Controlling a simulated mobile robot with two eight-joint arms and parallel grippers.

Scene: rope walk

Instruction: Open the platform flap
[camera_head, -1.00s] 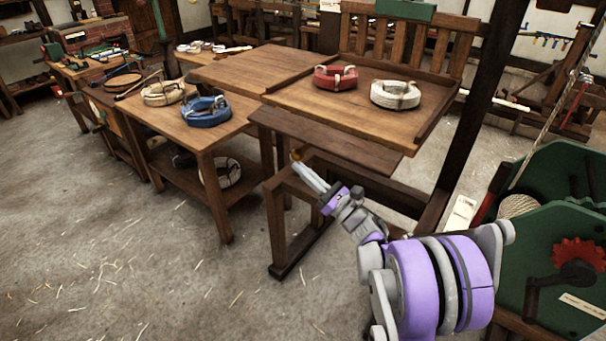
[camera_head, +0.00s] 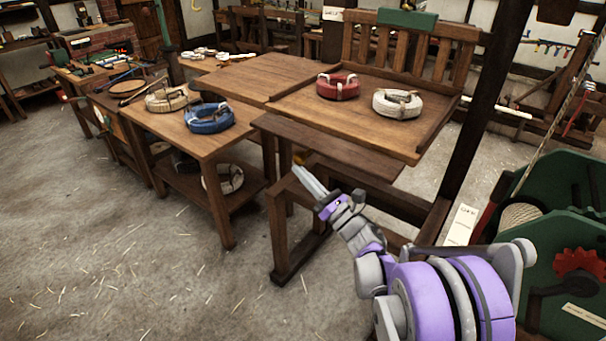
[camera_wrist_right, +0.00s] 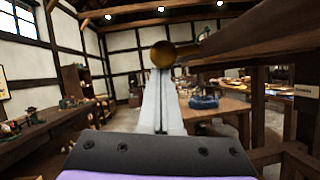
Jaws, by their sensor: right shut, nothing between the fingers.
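The wooden platform (camera_head: 350,118) stands in the middle of the head view, with a red coil (camera_head: 338,86) and a white coil (camera_head: 397,103) on it. A dark plank, which looks like the flap (camera_head: 325,148), lies along and just below its front edge. A brass knob (camera_head: 299,157) shows under the plank's front edge. My right gripper (camera_head: 300,170) is shut and empty, its fingertips at or just below the knob. In the right wrist view the knob (camera_wrist_right: 162,54) is directly beyond the fingertips; whether they touch is unclear. My left gripper is not in view.
A lower table (camera_head: 180,124) with a blue coil (camera_head: 209,118) and a cream coil (camera_head: 166,100) stands left of the platform. A green machine with a red gear (camera_head: 578,262) is at right. A dark post (camera_head: 474,120) rises beside the platform. The floor at left is free.

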